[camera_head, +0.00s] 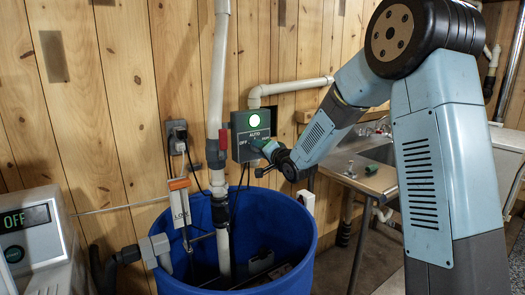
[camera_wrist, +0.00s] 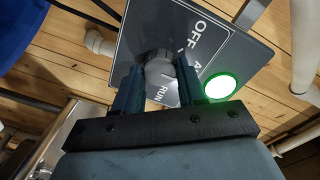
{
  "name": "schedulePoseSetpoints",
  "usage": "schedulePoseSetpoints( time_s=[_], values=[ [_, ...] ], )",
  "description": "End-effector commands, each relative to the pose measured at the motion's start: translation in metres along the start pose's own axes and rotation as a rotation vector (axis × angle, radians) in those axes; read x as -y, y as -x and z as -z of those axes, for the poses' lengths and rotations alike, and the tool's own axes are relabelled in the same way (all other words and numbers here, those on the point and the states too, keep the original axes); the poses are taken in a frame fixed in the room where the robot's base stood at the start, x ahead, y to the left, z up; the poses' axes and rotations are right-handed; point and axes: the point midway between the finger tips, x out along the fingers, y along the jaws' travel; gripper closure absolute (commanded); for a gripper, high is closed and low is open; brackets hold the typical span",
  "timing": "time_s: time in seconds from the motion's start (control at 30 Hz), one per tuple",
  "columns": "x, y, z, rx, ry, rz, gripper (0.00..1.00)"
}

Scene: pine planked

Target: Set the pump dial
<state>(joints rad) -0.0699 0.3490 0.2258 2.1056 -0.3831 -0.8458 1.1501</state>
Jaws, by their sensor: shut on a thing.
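The pump control box (camera_head: 240,146) is a dark grey panel on the plank wall with OFF, AUTO and a third label, which reads RUN in the wrist view. A round green lamp (camera_head: 254,120) is lit above the lettering; it also glows in the wrist view (camera_wrist: 219,86). The grey ridged dial (camera_wrist: 160,68) sits on the panel face between my two fingers. My gripper (camera_wrist: 159,82) is shut on the dial, one finger on each side. In the head view my gripper (camera_head: 265,149) covers the dial. I cannot tell which label the dial points to.
A blue barrel (camera_head: 312,235) with a white pipe (camera_head: 217,80) stands below the box. A grey machine (camera_head: 35,240) with an OFF display is at the left. A metal sink counter (camera_head: 375,180) with a small green-ended object stands right, behind my arm.

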Motion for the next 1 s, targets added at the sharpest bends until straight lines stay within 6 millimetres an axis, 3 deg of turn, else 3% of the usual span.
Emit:
schedulePoseSetpoints(
  time_s=[0.13, 0.17, 0.4, 0.73, 1.0],
  values=[
    [-0.004, 0.001, 0.006, -0.011, -0.001, -0.007, 0.90],
    [-0.004, 0.001, 0.006, -0.010, -0.001, -0.007, 0.57],
    [-0.002, 0.000, 0.003, -0.005, 0.000, -0.004, 0.34],
    [-0.001, 0.004, 0.001, -0.002, 0.001, -0.002, 0.34],
    [-0.001, 0.045, 0.002, -0.003, 0.001, -0.003, 0.34]
  ],
)
